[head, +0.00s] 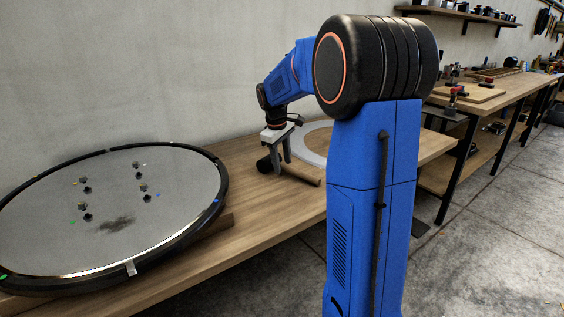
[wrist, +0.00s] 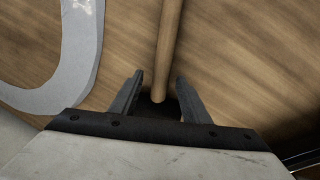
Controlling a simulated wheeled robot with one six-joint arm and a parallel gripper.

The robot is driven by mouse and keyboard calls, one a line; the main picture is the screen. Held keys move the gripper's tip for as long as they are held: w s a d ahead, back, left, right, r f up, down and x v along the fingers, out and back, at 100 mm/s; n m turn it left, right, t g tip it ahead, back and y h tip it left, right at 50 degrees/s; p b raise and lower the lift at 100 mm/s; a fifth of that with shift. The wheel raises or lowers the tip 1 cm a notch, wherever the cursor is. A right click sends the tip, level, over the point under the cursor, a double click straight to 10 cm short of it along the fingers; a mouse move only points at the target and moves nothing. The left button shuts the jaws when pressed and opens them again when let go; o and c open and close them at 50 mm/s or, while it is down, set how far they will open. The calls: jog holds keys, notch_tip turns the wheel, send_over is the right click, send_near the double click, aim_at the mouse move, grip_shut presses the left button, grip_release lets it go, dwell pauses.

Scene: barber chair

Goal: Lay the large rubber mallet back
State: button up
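The large rubber mallet has a dark head (head: 263,165) and a round wooden handle (head: 302,175). In the head view it is at the wooden bench top, below my gripper (head: 281,163), and my fingers partly hide it. In the wrist view the handle (wrist: 167,45) runs up from between the fingers, and part of the dark head (wrist: 147,108) shows between them. My gripper (wrist: 159,76) is open, with its fingertips apart on either side of the handle and gaps showing. Whether the mallet touches the bench cannot be told.
A pale ring-shaped piece (head: 311,155) lies on the bench behind the mallet; its curve also shows in the wrist view (wrist: 80,62). A large round disc with a dark rim (head: 215,210) covers the bench's left. Bare bench top (head: 245,232) shows at the front.

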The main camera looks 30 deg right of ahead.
jog(key=shift+r, duration=0.1)
jog(key=s+a+r, duration=0.1)
jog(key=a+r, duration=0.2)
jog(key=r, duration=1.4)
jog(key=shift+s+f, duration=0.1)
